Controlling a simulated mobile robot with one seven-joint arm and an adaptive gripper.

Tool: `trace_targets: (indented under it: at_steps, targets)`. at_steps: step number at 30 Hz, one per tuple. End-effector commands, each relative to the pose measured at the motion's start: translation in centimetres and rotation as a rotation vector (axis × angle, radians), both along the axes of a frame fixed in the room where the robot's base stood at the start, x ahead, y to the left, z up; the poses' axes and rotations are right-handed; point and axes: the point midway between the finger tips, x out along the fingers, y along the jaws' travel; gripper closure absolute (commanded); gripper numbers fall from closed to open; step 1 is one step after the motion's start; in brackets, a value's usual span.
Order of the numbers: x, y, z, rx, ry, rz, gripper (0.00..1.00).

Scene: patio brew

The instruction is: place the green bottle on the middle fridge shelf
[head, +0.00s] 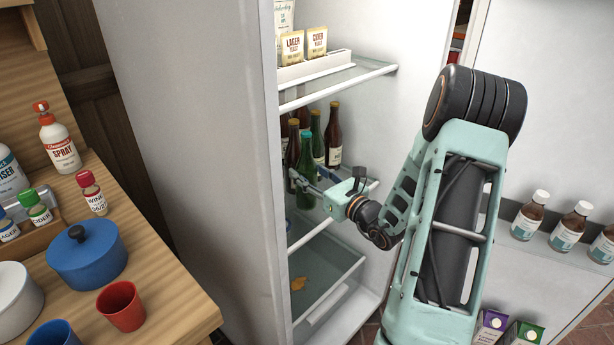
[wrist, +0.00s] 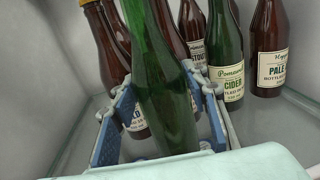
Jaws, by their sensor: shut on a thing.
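The green bottle (wrist: 160,85) stands upright between the blue finger pads of my gripper (wrist: 160,115), which is shut on it. In the head view the bottle (head: 306,165) is inside the open fridge, at the level of the middle shelf (head: 370,187). My gripper (head: 312,184) reaches in from the right at the bottle's lower part.
Several brown bottles and another green bottle labelled cider (wrist: 225,60) stand close behind the held one. The upper shelf (head: 340,82) holds yeast packets. The fridge side wall (head: 195,120) is close at left; the open door (head: 545,130) is at right.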

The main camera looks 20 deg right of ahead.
Motion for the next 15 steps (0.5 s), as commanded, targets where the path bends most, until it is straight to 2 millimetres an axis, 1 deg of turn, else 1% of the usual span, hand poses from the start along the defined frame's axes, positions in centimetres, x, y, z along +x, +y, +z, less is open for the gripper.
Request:
trace_targets:
  at_steps: [6,10,11,15]
  targets:
    - [0.08,0.0,0.21,-0.002,-0.008,0.001,1.0]
    - [0.08,0.0,-0.16,-0.002,-0.007,0.001,1.0]
    - [0.04,0.0,-0.35,-0.001,-0.002,0.0,0.57]
    - [0.03,0.0,-0.26,-0.001,-0.002,0.0,0.42]
